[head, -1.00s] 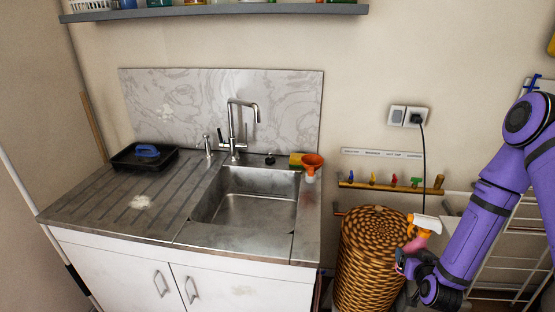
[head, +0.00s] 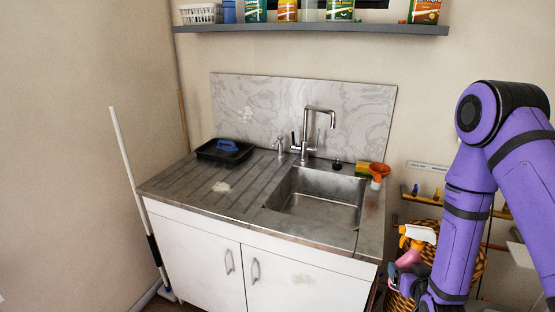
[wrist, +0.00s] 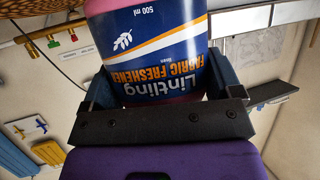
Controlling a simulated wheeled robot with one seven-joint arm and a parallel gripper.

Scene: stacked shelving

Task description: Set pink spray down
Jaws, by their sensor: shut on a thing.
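The pink spray (head: 410,252) is a pink bottle with an orange and white trigger head. In the head view it is at the lower right, upright or nearly so, in front of the wicker basket. My gripper (head: 396,276) is shut on its body, partly hidden by my purple arm. In the wrist view the bottle (wrist: 165,60) fills the space between the two dark fingers, with its blue, white and orange fabric freshener label facing the camera. The bottle's base is not clearly visible.
A wall shelf (head: 310,29) above holds several products. The wicker basket (head: 480,262) is behind my arm.

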